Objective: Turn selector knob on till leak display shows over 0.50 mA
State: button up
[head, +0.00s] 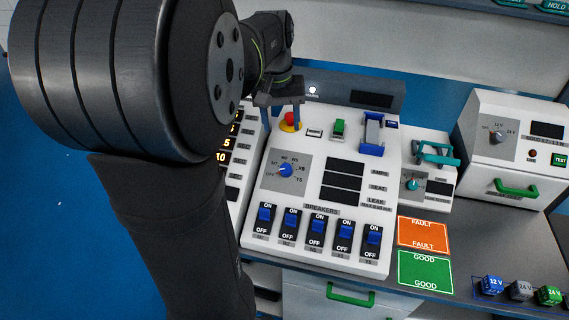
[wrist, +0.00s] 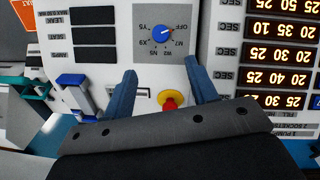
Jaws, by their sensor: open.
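The selector knob (head: 285,170) is blue and round on a grey dial plate of the sloped white panel. It also shows in the wrist view (wrist: 167,40), upside down, and its pointer seems to face OFF. The leak display (head: 340,197) is the lowest of three black windows right of the knob; it is dark, with no reading visible. It shows too in the wrist view (wrist: 93,15). My gripper (head: 283,122) is open and empty, above the panel's back part by the red button. In the wrist view its blue fingers (wrist: 160,76) are apart, short of the knob.
A red mushroom button (wrist: 168,102) on a yellow base lies between the fingers in the wrist view. Several blue breaker switches (head: 317,225) line the front. My arm covers the left.

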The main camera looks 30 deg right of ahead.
aim_at(286, 168)
jog(key=f, duration=1)
jog(key=d+f, duration=0.1)
jog(key=f, duration=0.4)
jog(key=shift+s, duration=0.25)
jog(key=c, duration=1)
jog(key=m+t+y, duration=0.1)
jog(key=m, duration=0.3)
jog(key=shift+s, duration=0.1)
jog(key=m+t, duration=0.1)
jog(key=m, duration=0.2)
jog(key=shift+s+m+t+y, duration=0.1)
jog(key=shift+m+t+y, duration=0.3)
jog(key=shift+m, duration=0.3)
